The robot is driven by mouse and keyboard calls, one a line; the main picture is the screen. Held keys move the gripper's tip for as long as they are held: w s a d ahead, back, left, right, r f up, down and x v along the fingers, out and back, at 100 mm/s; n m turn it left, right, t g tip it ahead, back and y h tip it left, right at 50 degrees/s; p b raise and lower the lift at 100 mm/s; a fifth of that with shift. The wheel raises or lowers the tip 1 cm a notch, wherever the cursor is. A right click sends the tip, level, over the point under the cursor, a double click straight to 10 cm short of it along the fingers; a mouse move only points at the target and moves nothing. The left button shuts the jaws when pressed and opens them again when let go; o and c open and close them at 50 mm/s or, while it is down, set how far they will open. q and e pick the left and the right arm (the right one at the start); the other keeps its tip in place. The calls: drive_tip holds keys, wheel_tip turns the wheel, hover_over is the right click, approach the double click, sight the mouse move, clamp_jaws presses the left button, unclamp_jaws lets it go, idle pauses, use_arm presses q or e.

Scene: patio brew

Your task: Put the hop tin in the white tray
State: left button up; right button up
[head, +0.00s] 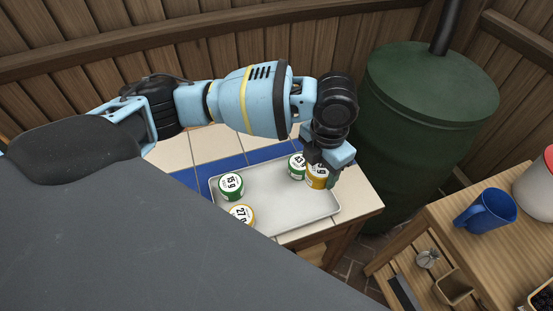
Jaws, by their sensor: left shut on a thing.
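The white tray (274,210) lies on the tiled table in the head view. My left gripper (322,170) reaches down over the tray's far right corner and is shut on an orange-banded tin (317,180) with a white label, partly hidden by the fingers. I cannot tell if this tin touches the tray floor. A green tin (297,167) stands in the tray close to its left. Another green tin (231,187) stands at the tray's left side. A yellow tin (241,214) is near the front, partly cut off by my body. My right gripper is out of view.
The tiled table (358,196) has a blue stripe behind the tray. A dark green barrel (425,130) stands just right of the table. A wooden side table (470,240) at the right holds a blue mug (487,212) and a white container (538,188). The tray's middle is clear.

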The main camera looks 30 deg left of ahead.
use_arm(q)
drive_tip(key=shift+f, duration=4.95)
drive_tip(key=shift+f+b, duration=0.15)
drive_tip(key=shift+b, duration=0.15)
drive_tip(key=o, duration=0.7)
drive_tip(key=shift+r, duration=0.25)
wheel_tip(320, 180, up, 12)
drive_tip(key=shift+f+p, duration=0.1)
drive_tip(key=shift+p, duration=0.4)
drive_tip(key=shift+s+f, duration=0.1)
drive_tip(key=shift+s, duration=0.05)
